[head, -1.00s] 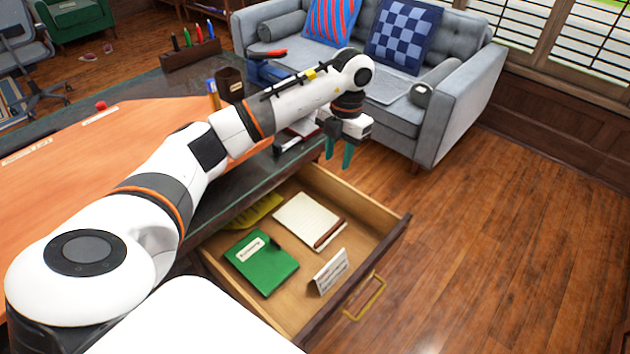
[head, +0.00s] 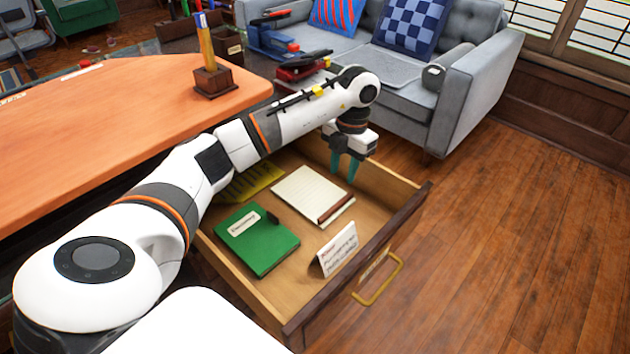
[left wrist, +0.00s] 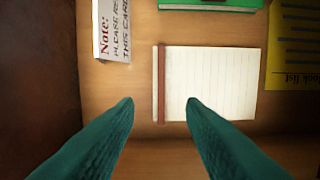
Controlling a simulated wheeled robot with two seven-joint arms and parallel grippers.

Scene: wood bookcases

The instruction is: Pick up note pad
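The note pad (head: 308,191) is a white lined pad with a brown strip along one edge. It lies flat in the open wooden drawer (head: 378,209). In the left wrist view the note pad (left wrist: 222,84) lies just beyond my fingertips, its brown strip roughly between them. My left gripper (head: 345,172) is open and empty, above the drawer near the pad's far right side. The left gripper's green fingers also show spread apart in the left wrist view (left wrist: 160,106). My right gripper is not in view.
A green book (head: 262,245), a white note card (head: 339,249) and a yellow sheet (head: 252,181) share the drawer around the pad. A desk (head: 110,110) with a pen holder (head: 214,81) stands left. A grey sofa (head: 450,85) is behind; floor at right is clear.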

